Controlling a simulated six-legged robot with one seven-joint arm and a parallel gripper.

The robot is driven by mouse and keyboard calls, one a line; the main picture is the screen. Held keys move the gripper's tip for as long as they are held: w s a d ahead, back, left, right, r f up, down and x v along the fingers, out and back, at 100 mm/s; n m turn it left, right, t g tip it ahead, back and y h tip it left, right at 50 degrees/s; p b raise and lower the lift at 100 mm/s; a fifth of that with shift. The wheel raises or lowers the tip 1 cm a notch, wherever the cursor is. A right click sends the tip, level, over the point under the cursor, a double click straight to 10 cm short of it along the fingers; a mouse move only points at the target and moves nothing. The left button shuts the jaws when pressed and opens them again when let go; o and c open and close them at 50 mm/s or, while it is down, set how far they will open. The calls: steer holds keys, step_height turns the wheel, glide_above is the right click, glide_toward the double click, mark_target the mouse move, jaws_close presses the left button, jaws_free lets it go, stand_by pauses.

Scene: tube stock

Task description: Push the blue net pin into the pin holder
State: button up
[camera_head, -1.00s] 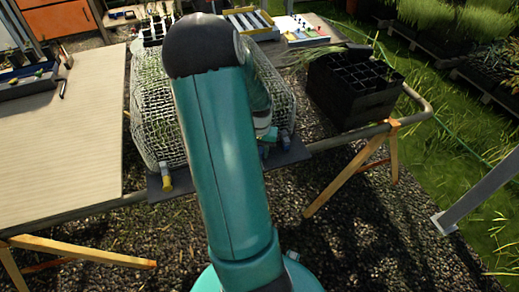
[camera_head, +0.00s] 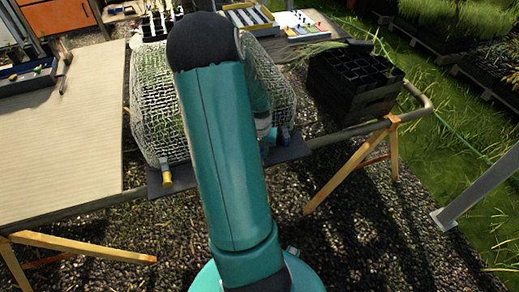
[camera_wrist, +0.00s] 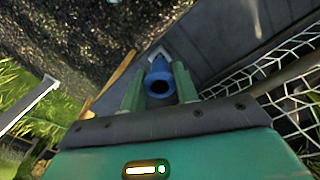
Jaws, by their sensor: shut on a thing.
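The blue net pin (camera_wrist: 159,84) is between the two green fingers of my gripper (camera_wrist: 158,88) in the wrist view, with its round, dark-centred end facing the camera. My gripper is shut on it. A pale, angular metal piece (camera_wrist: 157,52), perhaps the pin holder, shows just beyond the pin; I cannot tell whether the pin has entered it. In the head view my arm largely hides the gripper and the pin, near the right front corner of the wire net tunnel (camera_head: 148,100).
A yellow pin (camera_head: 167,176) stands at the net's left front corner on a dark strip (camera_head: 290,150). A black cell crate (camera_head: 352,85) stands to the right. A beige board (camera_head: 60,130) lies at the left. A metal rail and wooden trestles run along the front.

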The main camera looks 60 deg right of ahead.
steer(key=shift+f, duration=0.55)
steer(key=o, duration=1.9)
steer(key=shift+r, duration=1.15)
steer(key=shift+r, duration=2.8)
